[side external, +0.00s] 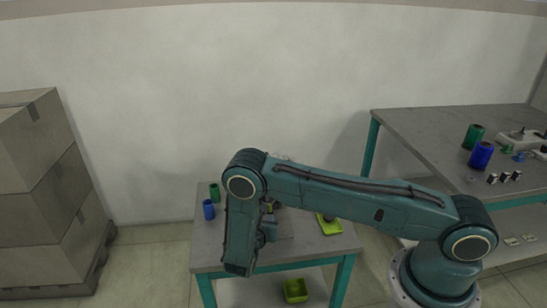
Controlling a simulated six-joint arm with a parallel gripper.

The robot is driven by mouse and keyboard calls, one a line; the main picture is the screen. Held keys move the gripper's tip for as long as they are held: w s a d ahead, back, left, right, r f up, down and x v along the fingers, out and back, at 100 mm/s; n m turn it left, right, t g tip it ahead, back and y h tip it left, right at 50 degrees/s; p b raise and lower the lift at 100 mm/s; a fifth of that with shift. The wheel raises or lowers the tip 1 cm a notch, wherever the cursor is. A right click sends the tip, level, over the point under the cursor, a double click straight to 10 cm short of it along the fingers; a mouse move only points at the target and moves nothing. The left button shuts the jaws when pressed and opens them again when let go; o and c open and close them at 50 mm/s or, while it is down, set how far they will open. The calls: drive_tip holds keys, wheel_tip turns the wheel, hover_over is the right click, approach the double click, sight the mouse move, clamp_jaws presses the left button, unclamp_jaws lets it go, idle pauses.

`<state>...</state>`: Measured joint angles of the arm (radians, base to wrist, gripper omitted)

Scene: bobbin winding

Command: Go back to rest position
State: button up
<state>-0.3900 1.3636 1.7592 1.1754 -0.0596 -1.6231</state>
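My arm reaches from its base at the right across the small grey table (212,258), with its forearm hanging down over the table's middle. My gripper (268,232) is near the wrist, beside the forearm and above the table. Its fingers are too small and hidden to make out, so I cannot tell whether they hold anything. A green bobbin (214,192) and a blue bobbin (209,210) stand upright at the table's left side. A yellow-green tray (330,226) lies at the table's right side. Small dark and green parts behind the forearm are mostly hidden.
A yellow-green bin (296,290) sits on the lower shelf. A larger grey bench (420,135) at the right holds a green spool (473,137), a blue spool (481,155) and several small parts. Stacked cardboard boxes (45,190) stand at the left. Floor between boxes and table is clear.

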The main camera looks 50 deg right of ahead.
drive_tip(key=shift+r, duration=0.1)
drive_tip(key=s+r+m+g+y, duration=0.1)
drive_tip(key=s+r+m+y, duration=0.2)
drive_tip(key=r+m, duration=0.75)
drive_tip(key=s+r+m+g+y, duration=0.1)
drive_tip(key=s+r+m+y, duration=0.3)
drive_tip(key=r, duration=1.2)
drive_tip(key=s+a+r+m+t+y, duration=0.1)
drive_tip(key=s+a+r+m+y, duration=0.1)
drive_tip(key=s+r, duration=0.4)
drive_tip(key=s+a+r+m+y, duration=0.3)
drive_tip(key=s+r+m, duration=0.3)
drive_tip(key=s, duration=1)
drive_tip(key=shift+s+a+m+t, duration=0.3)
drive_tip(key=shift+a+m+t, duration=0.15)
drive_tip(key=shift+a, duration=0.35)
drive_tip(key=shift+r, duration=0.1)
